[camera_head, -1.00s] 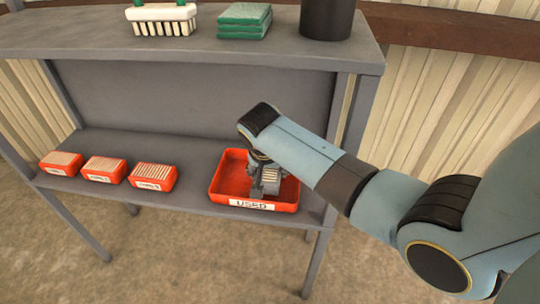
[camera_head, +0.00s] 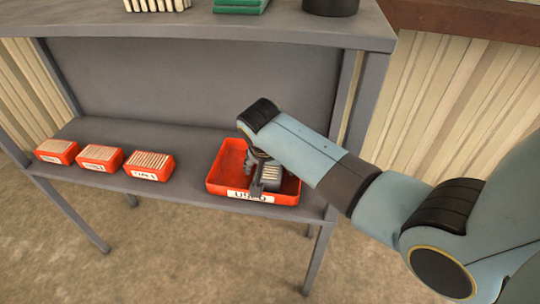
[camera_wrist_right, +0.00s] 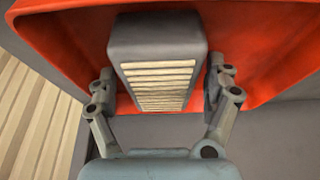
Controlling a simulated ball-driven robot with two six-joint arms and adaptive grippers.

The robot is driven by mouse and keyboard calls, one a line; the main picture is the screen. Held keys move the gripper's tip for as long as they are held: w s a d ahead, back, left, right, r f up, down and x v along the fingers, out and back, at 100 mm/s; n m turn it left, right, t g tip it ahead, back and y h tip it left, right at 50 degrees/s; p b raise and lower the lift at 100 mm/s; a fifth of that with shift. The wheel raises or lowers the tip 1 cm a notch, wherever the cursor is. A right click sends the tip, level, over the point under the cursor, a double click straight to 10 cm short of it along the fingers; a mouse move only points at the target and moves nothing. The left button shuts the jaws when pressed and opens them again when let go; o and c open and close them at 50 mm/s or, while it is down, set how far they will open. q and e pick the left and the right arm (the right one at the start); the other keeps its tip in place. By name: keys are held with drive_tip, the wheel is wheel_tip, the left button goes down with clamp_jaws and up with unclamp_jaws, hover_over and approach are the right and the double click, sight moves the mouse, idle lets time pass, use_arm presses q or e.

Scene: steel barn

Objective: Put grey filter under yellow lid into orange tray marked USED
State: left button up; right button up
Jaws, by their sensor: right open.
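A grey filter (camera_head: 271,177) with pale slats is in the orange tray (camera_head: 215,184) marked USED on the lower shelf. In the right wrist view the filter (camera_wrist_right: 157,75) is between the two fingers of my right gripper (camera_wrist_right: 160,88), over the orange tray (camera_wrist_right: 262,45). My right gripper (camera_head: 264,176) is open, with a finger close beside each side of the filter. In the head view a finger covers part of the tray's label. Whether the filter rests fully on the tray floor is hidden. No yellow lid and no left gripper is in view.
Three small orange boxes with pleated tops, (camera_head: 57,151), (camera_head: 99,157) and (camera_head: 149,165), stand left on the lower shelf (camera_head: 190,160).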

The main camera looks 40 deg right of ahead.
sight(268, 173)
drive_tip(key=p+v, duration=0.3)
drive_tip(key=v, duration=0.4)
drive_tip(key=shift+a+r, duration=0.1)
drive_tip(key=shift+r, duration=0.3)
drive_tip(key=shift+s+f, duration=0.1)
